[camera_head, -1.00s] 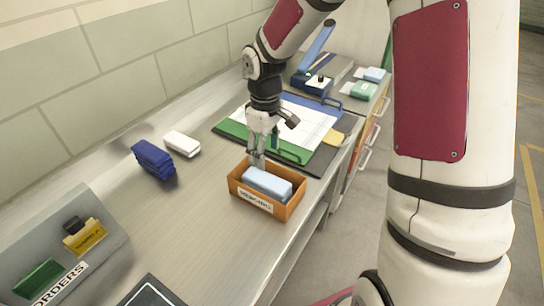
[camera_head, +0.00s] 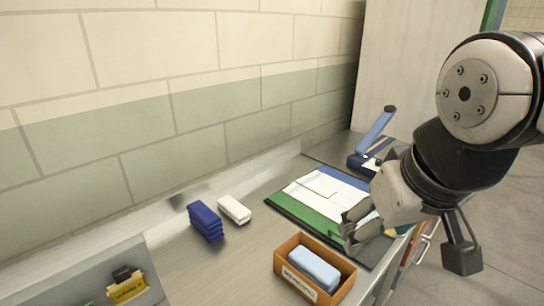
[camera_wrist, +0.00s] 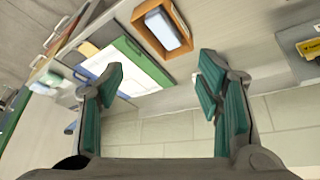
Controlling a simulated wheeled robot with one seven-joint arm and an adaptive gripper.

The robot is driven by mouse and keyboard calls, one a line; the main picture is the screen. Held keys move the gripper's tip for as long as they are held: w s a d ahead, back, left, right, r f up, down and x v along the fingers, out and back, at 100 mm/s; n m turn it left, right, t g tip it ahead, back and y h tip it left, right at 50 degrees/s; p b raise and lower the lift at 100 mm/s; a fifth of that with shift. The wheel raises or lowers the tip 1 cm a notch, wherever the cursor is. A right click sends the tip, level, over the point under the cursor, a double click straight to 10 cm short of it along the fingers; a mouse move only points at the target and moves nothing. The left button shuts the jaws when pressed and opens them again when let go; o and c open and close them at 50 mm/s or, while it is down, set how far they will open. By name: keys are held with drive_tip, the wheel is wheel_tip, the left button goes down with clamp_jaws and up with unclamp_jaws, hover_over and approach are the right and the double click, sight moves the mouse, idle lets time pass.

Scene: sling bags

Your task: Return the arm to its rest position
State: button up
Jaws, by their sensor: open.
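My gripper (camera_head: 352,226) is raised at the right of the head view, in front of the green and blue clipboards. In the wrist view its two fingers (camera_wrist: 160,92) are spread wide with nothing between them. An orange box (camera_head: 344,291) holding a light blue sling bag (camera_head: 314,268) stands on the bench below and left of the gripper. The box also shows at the top of the wrist view (camera_wrist: 142,27), apart from the fingers. The label on the box front is only partly readable.
A stack of dark blue items (camera_head: 206,221) and a white item (camera_head: 235,210) lie on the metal bench (camera_head: 205,271). A blue-handled device (camera_head: 373,150) stands at the back. A block wall runs behind.

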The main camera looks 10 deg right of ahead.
drive_tip(key=shift+s+a+r+m, duration=0.15)
drive_tip(key=shift+s+m, duration=0.15)
drive_tip(key=shift+s, duration=0.8)
drive_tip(key=shift+c, duration=0.6)
